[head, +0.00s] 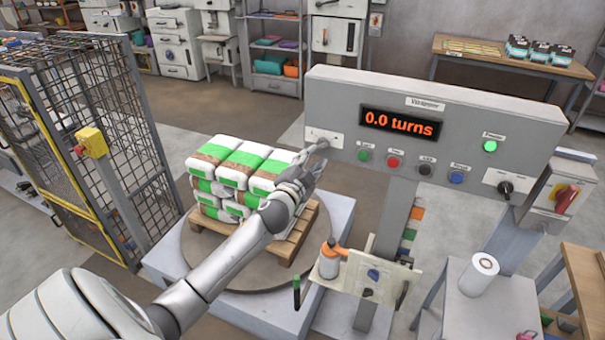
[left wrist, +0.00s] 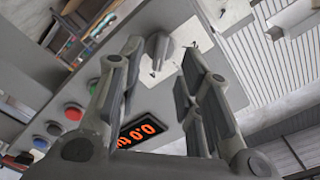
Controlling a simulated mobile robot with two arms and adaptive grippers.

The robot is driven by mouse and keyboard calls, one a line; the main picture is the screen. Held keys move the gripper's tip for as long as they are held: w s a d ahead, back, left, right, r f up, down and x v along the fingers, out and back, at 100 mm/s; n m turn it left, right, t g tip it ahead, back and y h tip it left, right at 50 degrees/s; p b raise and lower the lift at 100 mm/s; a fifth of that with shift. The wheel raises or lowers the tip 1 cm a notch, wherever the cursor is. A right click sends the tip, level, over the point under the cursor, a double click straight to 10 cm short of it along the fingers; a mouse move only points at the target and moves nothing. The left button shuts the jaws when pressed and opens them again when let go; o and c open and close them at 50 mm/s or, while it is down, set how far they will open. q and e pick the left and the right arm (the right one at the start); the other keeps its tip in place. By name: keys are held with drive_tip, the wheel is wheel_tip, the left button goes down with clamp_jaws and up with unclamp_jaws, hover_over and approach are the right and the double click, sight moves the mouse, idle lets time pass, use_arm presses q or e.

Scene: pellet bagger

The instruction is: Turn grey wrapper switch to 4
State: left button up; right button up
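The wrapper panel (head: 470,135) carries a white plate (head: 334,139) at its left end, partly behind my left gripper (head: 316,150). In the left wrist view a grey switch knob (left wrist: 159,48) sits on this plate. My left gripper (left wrist: 160,58) is open, with one finger on either side of the knob in that view. I cannot tell whether the fingers touch it. The knob's scale marks are too small to read. The display (head: 400,123) reads 0.0 turns. My right gripper is not in view.
Coloured buttons (head: 393,161) and a black switch (head: 505,188) are on the same panel. A red switch on a box (head: 567,197) is at the right. A mesh fence (head: 110,130) stands at left.

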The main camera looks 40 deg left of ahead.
use_arm(q)
drive_tip(key=v, duration=0.7)
drive_tip(key=shift+s, duration=0.1)
